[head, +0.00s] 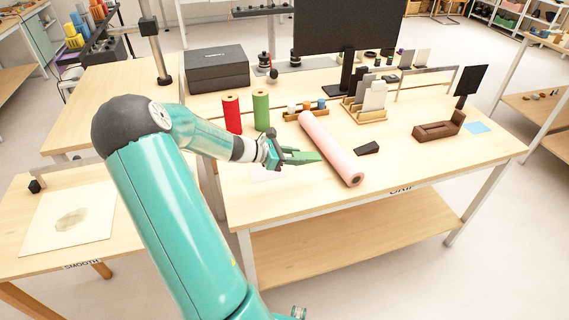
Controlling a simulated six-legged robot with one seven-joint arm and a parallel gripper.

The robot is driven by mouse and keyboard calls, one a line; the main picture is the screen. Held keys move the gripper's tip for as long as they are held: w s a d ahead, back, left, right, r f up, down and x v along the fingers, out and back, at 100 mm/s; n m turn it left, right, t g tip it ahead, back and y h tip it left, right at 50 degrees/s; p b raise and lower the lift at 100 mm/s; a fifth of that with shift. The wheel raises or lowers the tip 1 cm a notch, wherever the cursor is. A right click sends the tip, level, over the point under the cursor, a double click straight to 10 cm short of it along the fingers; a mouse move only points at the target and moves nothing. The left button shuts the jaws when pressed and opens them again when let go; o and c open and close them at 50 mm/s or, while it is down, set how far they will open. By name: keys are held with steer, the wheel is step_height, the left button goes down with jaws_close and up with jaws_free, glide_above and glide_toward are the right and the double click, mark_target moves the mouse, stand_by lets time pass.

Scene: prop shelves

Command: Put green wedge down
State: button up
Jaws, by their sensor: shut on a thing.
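My gripper (283,153) is over the left front part of the wooden table (290,200), in the head view. It is shut on the green wedge (302,158), whose thin end points right toward the pink roll. The wedge is partly covered by the fingers. I cannot tell whether it touches the tabletop or is held just above it. A pale pink sheet (266,175) lies on the table just below the gripper.
The long pink roll (332,148) lies close to the right of the wedge. A black wedge (367,148) lies beyond it. Red (232,113) and green (261,110) rolls stand behind my gripper. A brown tray (438,129) sits at right. The front right tabletop is clear.

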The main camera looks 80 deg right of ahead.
steer(key=w+d+f, duration=0.1)
steer(key=d+f, duration=0.1)
steer(key=w+d+f, duration=0.2)
steer(key=f, duration=0.1)
steer(key=w+d+f, duration=0.2)
steer(key=shift+w+d+f, duration=0.15)
steer(key=shift+d, duration=0.05)
step_height(320, 180, down, 4)
steer(key=shift+w+d+r, duration=0.15)
steer(key=shift+r, duration=0.1)
steer(key=o, duration=1)
steer(key=shift+c, duration=0.2)
steer(key=shift+o, duration=0.2)
steer(key=shift+w, duration=0.1)
steer(key=v, duration=1.2)
steer(key=shift+r, duration=0.1)
